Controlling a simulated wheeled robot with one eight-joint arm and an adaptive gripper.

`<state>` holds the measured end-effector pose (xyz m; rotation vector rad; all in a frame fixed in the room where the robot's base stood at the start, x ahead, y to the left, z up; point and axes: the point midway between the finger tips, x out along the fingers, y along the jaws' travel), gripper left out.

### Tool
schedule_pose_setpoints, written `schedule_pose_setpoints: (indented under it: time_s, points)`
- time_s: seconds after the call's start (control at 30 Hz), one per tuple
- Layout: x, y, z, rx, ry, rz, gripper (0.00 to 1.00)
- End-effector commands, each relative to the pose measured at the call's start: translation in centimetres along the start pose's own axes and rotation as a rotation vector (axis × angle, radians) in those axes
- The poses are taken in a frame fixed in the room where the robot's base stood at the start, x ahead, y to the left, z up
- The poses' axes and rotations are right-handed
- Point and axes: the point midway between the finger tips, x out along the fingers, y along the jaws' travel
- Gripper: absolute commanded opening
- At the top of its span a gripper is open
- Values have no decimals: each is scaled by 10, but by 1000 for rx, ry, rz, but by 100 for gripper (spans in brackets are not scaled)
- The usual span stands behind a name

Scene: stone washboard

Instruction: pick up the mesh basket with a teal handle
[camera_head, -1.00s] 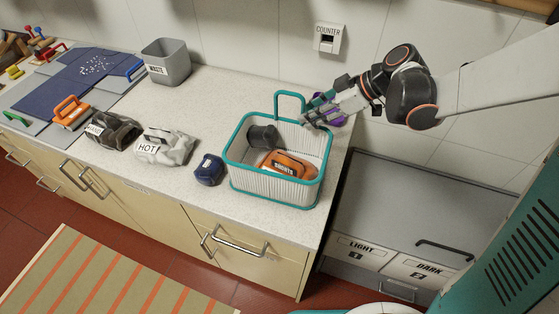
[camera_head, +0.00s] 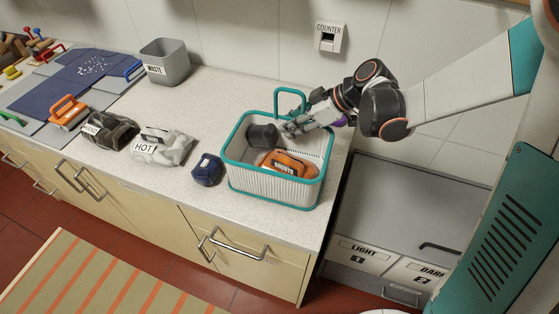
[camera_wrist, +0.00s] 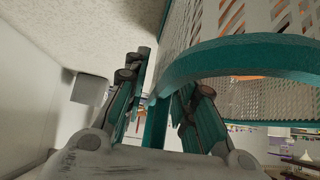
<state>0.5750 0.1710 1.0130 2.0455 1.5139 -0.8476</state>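The mesh basket (camera_head: 262,187) stands on the counter, with pale mesh walls, a teal rim and an upright teal handle (camera_head: 290,90) at its far side. In it lie an orange labelled item (camera_head: 284,164) and a dark cylindrical item (camera_head: 262,136). My gripper (camera_head: 288,130) is low at the basket's far right side, by the foot of the handle. In the wrist view its fingers (camera_wrist: 160,88) are apart, and a curved teal bar of the basket (camera_wrist: 240,57) passes close to them. Whether the fingers touch it is hidden.
The counter (camera_head: 220,105) holds a grey waste bin (camera_head: 165,63), a dark blue item (camera_head: 207,170), a bag marked HOT (camera_head: 163,149) and a dark camouflage bag (camera_head: 108,131). A purple thing (camera_head: 342,121) is partly hidden behind my gripper. The counter ends right of the basket.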

Motion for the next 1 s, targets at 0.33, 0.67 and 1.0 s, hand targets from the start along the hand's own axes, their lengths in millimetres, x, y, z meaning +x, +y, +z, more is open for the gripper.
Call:
schedule_pose_setpoints:
  time_s: [0.33,0.67,1.0]
  points:
    - [0,0,0,0,1,0,0]
    - [-3,0,-3,0,1,0,0]
    - [-39,0,-39,0,1,0,0]
